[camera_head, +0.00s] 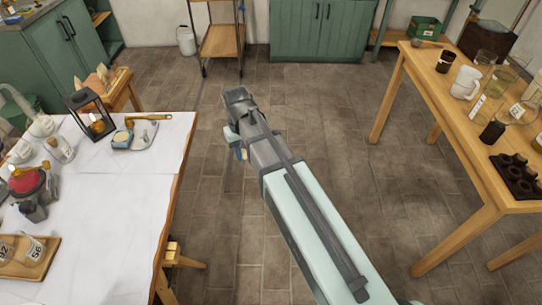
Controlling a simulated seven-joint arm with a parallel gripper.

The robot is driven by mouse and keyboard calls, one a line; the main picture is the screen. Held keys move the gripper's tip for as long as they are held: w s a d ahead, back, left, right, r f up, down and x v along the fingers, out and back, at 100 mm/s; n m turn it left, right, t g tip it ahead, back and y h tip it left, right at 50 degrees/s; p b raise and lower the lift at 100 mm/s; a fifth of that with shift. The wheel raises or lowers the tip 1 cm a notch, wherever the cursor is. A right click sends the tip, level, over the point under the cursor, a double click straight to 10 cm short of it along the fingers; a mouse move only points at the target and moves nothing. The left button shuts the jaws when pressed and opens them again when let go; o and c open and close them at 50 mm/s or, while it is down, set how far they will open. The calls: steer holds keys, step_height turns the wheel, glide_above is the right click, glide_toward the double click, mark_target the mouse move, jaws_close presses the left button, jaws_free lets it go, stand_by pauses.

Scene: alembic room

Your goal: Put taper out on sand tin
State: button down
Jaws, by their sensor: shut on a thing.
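My gripper (240,153) hangs at the end of my arm over the open floor, to the right of the white-topped table. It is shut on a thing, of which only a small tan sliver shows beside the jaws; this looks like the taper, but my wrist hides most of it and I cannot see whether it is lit. A small round tin with a tan, sand-like top (121,138), seemingly the sand tin, is on the left table near its far right corner. My gripper is well apart from it.
The white-topped table (110,220) also bears a black lantern with a lit candle (97,125), a brass-handled tool (150,117), a red-topped vessel (27,180) and a wooden tray (30,270). A wooden table (450,130) with jars stands right. Floor between is clear.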

steer(key=w+a+r+n, duration=0.2)
steer(key=a+r, duration=0.1)
steer(key=a, duration=1)
steer(key=w+a+r+n, duration=0.2)
steer(key=a, duration=1.1)
steer(key=w+a+r+n, duration=0.2)
steer(key=w+a+n, duration=0.4)
steer(key=a+n, duration=0.2)
steer(key=shift+w+a+r+n+t, duration=0.2)
steer(key=shift+w+n+t, duration=0.2)
steer(key=shift+n, duration=0.1)
steer(key=shift+f, duration=0.1)
steer(key=shift+f, duration=4.1)
steer(key=shift+f, duration=0.15)
steer(key=c, duration=0.8)
jaws_free()
